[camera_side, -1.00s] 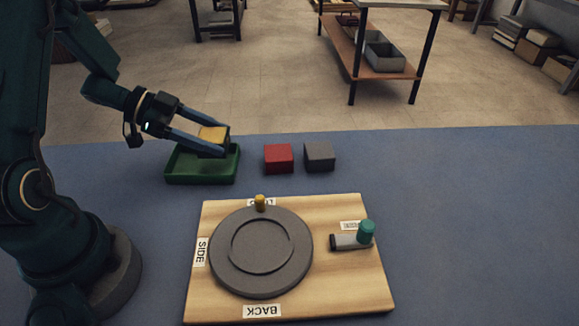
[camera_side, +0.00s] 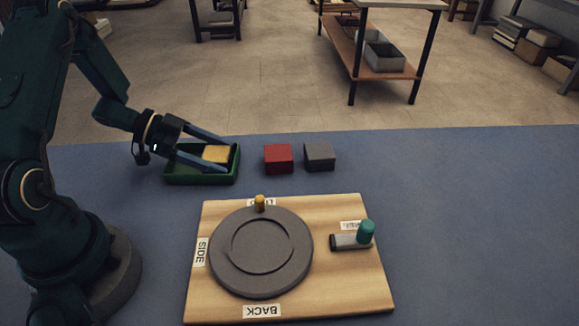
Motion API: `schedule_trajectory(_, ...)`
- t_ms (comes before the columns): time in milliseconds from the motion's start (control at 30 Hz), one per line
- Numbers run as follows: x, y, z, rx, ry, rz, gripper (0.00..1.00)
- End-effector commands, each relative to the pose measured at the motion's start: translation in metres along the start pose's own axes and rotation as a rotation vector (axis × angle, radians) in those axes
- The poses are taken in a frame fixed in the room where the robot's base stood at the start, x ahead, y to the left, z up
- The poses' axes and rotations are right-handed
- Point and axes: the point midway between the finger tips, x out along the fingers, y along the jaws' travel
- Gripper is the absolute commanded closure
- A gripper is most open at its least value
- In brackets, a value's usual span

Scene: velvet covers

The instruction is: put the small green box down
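No small green box shows apart from the open green tray (camera_side: 178,179) at the back left of the blue table. A small yellow-topped block (camera_side: 216,154) is low inside the tray; its sides are mostly hidden. My gripper (camera_side: 228,157) reaches into the tray from the left, with one finger behind the block and one in front. I cannot tell whether the fingers touch the block or stand slightly off it. Whether the block rests on the tray floor is hidden.
A red block (camera_side: 278,158) and a grey block (camera_side: 319,156) stand right of the tray. In front lies a wooden board (camera_side: 350,285) with a grey disc (camera_side: 290,252), a yellow peg (camera_side: 260,203) and a teal knob (camera_side: 366,231). The table's right side is clear.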

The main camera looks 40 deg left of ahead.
Motion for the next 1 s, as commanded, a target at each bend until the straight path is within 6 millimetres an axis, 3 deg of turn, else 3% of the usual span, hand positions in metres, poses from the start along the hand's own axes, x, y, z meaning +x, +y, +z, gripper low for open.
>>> schedule_trajectory(300,-0.003,0.000,-0.004,0.003,0.000,-0.002,0.18)
schedule_trajectory(600,-0.052,-0.001,-0.003,0.003,0.000,-0.007,0.18)
schedule_trajectory(800,-0.073,-0.002,-0.004,0.005,-0.001,-0.008,0.18)
schedule_trajectory(900,-0.072,-0.014,-0.011,0.036,-0.028,-0.062,0.18)
schedule_trajectory(1000,-0.067,-0.043,-0.030,0.104,-0.088,-0.206,0.18)
